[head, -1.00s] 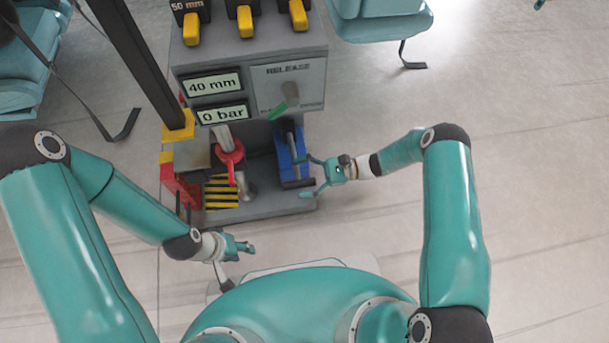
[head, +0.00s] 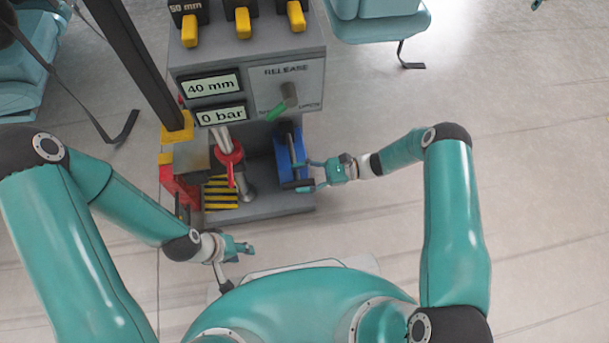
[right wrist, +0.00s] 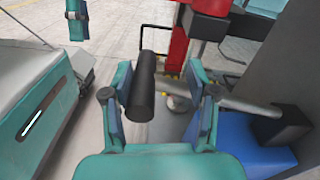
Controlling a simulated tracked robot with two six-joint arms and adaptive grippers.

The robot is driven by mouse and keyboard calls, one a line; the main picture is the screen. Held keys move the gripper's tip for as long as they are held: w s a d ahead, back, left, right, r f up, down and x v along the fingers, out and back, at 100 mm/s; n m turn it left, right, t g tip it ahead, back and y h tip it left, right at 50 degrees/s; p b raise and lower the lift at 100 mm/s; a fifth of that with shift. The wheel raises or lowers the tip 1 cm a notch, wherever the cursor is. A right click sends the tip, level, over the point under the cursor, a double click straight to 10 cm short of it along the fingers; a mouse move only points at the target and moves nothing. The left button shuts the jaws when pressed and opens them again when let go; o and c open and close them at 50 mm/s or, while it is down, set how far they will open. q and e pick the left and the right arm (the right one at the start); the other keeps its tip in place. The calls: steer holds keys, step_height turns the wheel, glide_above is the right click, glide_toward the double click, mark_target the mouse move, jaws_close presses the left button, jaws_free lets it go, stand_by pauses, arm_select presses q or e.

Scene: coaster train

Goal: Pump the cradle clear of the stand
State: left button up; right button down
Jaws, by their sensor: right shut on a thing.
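The blue pump (head: 284,164) stands at the lower right of the grey console, with a lever ending in a black grip (head: 298,184). My right gripper (head: 309,176) is shut on that black grip, which also shows between its fingers in the right wrist view (right wrist: 143,88). My left gripper (head: 243,248) hangs empty in front of the console, away from the pump; its finger opening is too small to judge. The displays read 40 mm (head: 211,85) and 0 bar (head: 221,113). I cannot clearly tell the cradle from the stand among the red and yellow parts.
A green release lever (head: 277,111) on the console front points down and left. A red hooked part (head: 229,155) stands above a yellow and black striped plate (head: 220,192). A dark post (head: 140,65) rises at the left. The floor to the right is clear.

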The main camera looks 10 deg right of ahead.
steer(key=shift+w+a+r+m, duration=0.15)
steer(key=shift+a+r+m, duration=0.1)
steer(key=shift+r, duration=0.15)
steer(key=shift+w+a+r+m, duration=0.15)
steer(key=shift+r+m, duration=0.1)
steer(key=shift+r, duration=0.1)
steer(key=w+r+m, duration=0.4)
steer(key=w+r, duration=0.1)
steer(key=r, duration=0.4)
steer(key=shift+w+p, duration=0.3)
steer(key=shift+w, duration=0.05)
steer(key=shift+c, duration=1.4)
jaws_free()
steer(key=shift+w+f, duration=0.1)
steer(key=shift+f, duration=0.1)
steer(key=shift+d+r, duration=0.1)
steer(key=shift+d, duration=0.15)
steer(key=d, duration=1.1)
steer(key=shift+d, duration=0.35)
